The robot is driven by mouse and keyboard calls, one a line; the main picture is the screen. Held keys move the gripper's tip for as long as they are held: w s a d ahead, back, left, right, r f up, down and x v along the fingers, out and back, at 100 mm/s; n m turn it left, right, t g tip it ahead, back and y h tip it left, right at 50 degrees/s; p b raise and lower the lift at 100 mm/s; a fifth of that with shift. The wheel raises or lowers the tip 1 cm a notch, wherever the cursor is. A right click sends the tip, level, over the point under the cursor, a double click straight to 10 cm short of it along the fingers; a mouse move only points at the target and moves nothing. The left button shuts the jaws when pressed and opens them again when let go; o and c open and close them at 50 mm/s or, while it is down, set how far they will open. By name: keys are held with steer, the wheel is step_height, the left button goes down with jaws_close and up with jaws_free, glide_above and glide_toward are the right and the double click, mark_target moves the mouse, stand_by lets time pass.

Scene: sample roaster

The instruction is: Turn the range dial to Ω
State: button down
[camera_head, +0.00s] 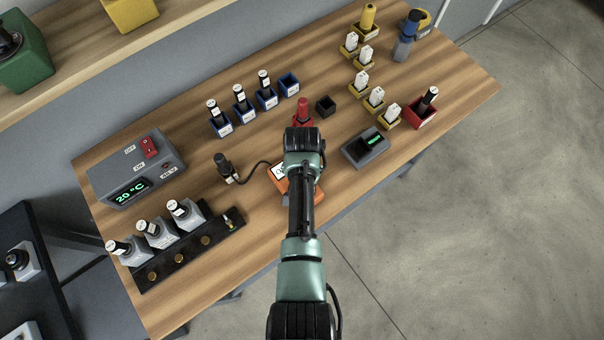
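An orange meter (281,184) lies on the wooden table, mostly covered by my arm. Its pale display (278,171) shows at its upper left, with dark characters that are partly hidden. A black cable runs from its left side to a dark probe in a stand (225,168). The range dial and its Ω mark are hidden under my arm. My wrist is above the meter, and my gripper's fingers are hidden beneath it, so I cannot see their opening or whether they touch the dial.
A red holder (303,121) stands just beyond my wrist, with a black cup (326,105) beside it. A grey device (365,148) is close on the right. A grey heater box (136,170) reading 20 °C and a black rack (190,250) stand left. Blue holders (245,130) stand behind.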

stand_by(0.4)
steer(key=c, duration=0.8)
jaws_free()
step_height(320, 180, up, 13)
steer(key=shift+b, duration=0.95)
